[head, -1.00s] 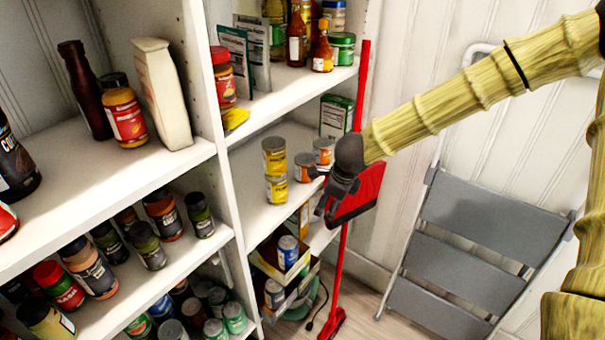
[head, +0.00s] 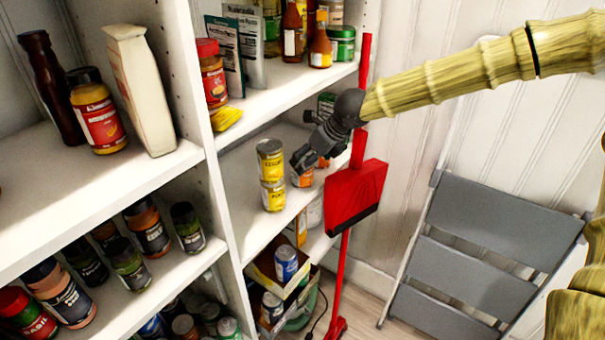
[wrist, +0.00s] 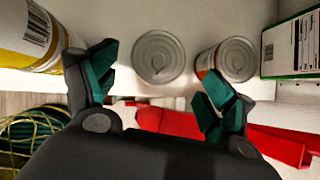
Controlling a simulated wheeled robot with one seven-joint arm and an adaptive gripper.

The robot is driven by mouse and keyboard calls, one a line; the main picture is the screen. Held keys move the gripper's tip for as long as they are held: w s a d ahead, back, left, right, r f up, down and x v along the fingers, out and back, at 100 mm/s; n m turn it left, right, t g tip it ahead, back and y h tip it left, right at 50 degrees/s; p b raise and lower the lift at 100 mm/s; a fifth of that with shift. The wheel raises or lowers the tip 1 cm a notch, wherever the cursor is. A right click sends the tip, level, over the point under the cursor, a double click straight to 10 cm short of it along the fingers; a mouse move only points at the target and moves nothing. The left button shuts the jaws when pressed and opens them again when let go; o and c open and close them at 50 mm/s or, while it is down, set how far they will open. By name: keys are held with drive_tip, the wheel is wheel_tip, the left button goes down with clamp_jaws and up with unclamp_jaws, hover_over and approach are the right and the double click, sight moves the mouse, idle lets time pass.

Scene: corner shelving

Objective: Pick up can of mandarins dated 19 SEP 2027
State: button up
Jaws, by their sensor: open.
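Two small cans with orange labels stand on the middle shelf, a nearer one (head: 302,179) and one behind it (head: 323,162) partly hidden by my gripper. My gripper (head: 303,160) is open and empty, just above the nearer can. In the wrist view the gripper (wrist: 158,88) has a can lid (wrist: 159,57) ahead between its spread fingers, and a second can (wrist: 237,60) with an orange label beyond the right finger. Neither finger visibly grips a can. No date can be read on either can.
Two stacked yellow cans (head: 270,160) stand close left of my gripper; yellow also shows in the wrist view (wrist: 28,38). A green-and-white box (wrist: 290,45) is at the right. A red dustpan (head: 355,195) hangs before the shelf edge. A grey step stool (head: 490,240) leans right.

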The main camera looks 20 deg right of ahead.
drive_tip(key=shift+a+x, duration=0.2)
drive_tip(key=shift+x, duration=2.6)
drive_tip(key=shift+s+r, duration=0.1)
drive_tip(key=c, duration=1.3)
